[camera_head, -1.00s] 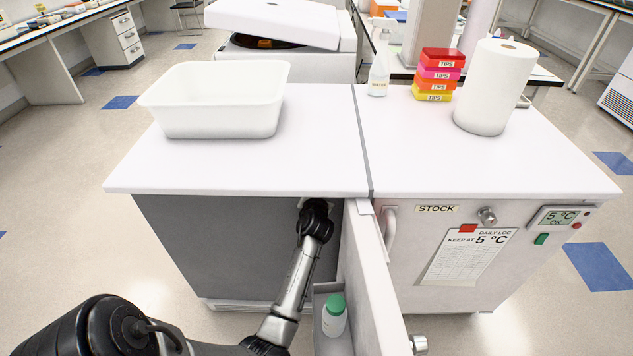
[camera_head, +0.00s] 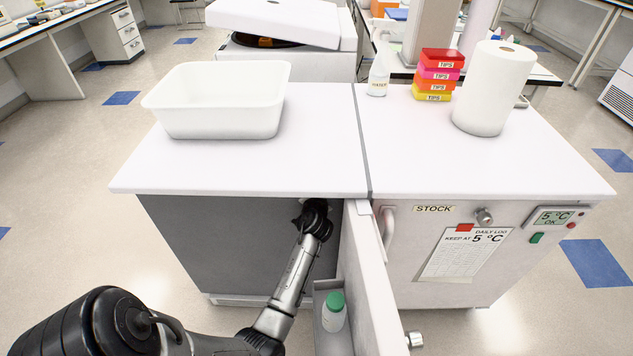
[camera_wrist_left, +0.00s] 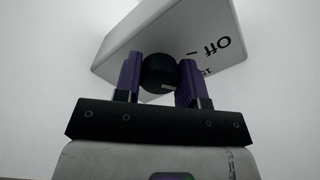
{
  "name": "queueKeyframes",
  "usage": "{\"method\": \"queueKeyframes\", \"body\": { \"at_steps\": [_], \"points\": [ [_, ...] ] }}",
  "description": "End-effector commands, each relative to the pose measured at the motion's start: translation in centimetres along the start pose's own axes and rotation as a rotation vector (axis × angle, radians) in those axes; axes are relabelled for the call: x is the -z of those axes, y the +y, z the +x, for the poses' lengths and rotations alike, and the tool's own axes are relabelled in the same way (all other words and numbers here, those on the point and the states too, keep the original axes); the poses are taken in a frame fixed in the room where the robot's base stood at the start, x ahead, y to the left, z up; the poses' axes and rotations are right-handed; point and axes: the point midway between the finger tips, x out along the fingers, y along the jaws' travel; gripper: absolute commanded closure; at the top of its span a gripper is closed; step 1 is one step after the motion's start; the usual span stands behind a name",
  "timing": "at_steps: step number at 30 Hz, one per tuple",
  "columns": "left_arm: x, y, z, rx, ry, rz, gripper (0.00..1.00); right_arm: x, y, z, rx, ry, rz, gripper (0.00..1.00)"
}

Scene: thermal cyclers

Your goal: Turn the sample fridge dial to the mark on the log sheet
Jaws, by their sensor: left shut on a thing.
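The dial (camera_wrist_left: 158,78) is a round black knob with a pale mark on its lower edge, on a pale box (camera_wrist_left: 200,30) printed "Off" plus partly hidden lettering. My left gripper (camera_wrist_left: 160,62) is shut on the dial, one purple finger on each side. In the head view my left wrist reaches in under the counter beside the open fridge door (camera_head: 378,290); the fingers and dial are hidden there. The log sheet (camera_head: 455,262) hangs on the right cabinet front and reads "KEEP AT 5 °C". My right gripper is not in view.
A green-capped bottle (camera_head: 334,310) stands in the door shelf. A display (camera_head: 552,217) on the right cabinet reads "5 °C OK".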

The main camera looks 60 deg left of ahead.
Motion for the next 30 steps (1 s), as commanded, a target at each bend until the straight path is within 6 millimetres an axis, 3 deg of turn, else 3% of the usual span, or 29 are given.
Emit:
{"method": "queueKeyframes", "body": {
  "at_steps": [10, 11, 18, 30],
  "points": [
    [0.0, -0.02, 0.01, 0.0, 0.0, 0.003, 0.86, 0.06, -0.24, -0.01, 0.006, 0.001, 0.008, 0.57],
    [0.0, -0.02, 0.0, 0.0, 0.0, 0.003, 0.61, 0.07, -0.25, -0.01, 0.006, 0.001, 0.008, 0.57],
    [-0.01, -0.01, 0.01, 0.0, 0.0, 0.002, 0.38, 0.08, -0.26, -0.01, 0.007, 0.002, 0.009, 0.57],
    [0.09, 0.13, -0.48, -0.002, 0.001, 0.002, 0.37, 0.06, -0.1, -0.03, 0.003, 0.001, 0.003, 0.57]
  ]
}}
